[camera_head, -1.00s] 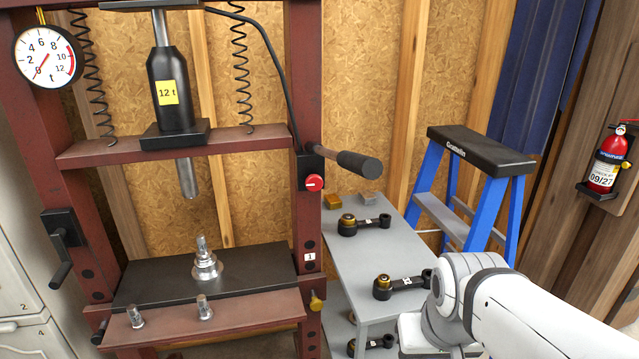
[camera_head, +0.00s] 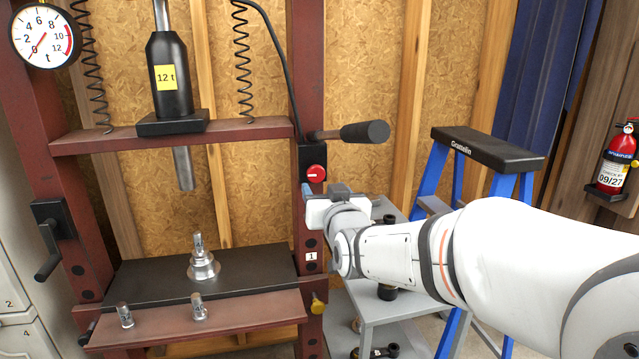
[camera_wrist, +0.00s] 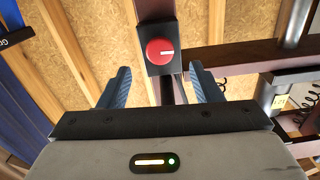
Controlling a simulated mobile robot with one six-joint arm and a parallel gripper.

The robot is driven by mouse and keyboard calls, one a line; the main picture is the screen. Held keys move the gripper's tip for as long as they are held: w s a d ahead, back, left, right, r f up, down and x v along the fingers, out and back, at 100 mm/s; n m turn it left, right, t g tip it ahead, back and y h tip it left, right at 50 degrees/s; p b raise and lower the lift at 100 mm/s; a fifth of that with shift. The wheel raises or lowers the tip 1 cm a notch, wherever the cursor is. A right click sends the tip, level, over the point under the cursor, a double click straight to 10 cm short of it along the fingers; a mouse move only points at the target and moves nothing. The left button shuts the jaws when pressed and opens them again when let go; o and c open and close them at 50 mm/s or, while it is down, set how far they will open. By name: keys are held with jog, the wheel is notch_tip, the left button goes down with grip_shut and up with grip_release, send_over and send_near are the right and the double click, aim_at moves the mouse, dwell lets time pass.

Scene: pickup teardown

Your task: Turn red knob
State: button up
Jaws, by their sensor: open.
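The red knob (camera_head: 316,173) sits on a dark plate on the right red post of the press, with a short white mark on its face. In the wrist view the red knob (camera_wrist: 160,51) shows near the top centre, ahead of the fingers and between their lines. My gripper (camera_wrist: 158,82) is open and empty, with one blue-grey finger on each side. In the head view my gripper (camera_head: 309,191) is just below the knob, close to the post. I see no contact with the knob. Part of the fingers is hidden in the head view.
A black-gripped pump handle (camera_head: 365,132) juts out just above the knob. The press (camera_head: 170,136) carries a black 12 t cylinder. A grey table (camera_head: 385,308) with dark parts and a blue ladder (camera_head: 487,150) stand to the right, partly behind my arm.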

aim_at(317, 177)
jog(key=p+x, duration=0.1)
jog(key=x, duration=0.6)
jog(key=shift+w, duration=0.2)
jog(key=shift+c, duration=0.2)
jog(key=c, duration=0.9)
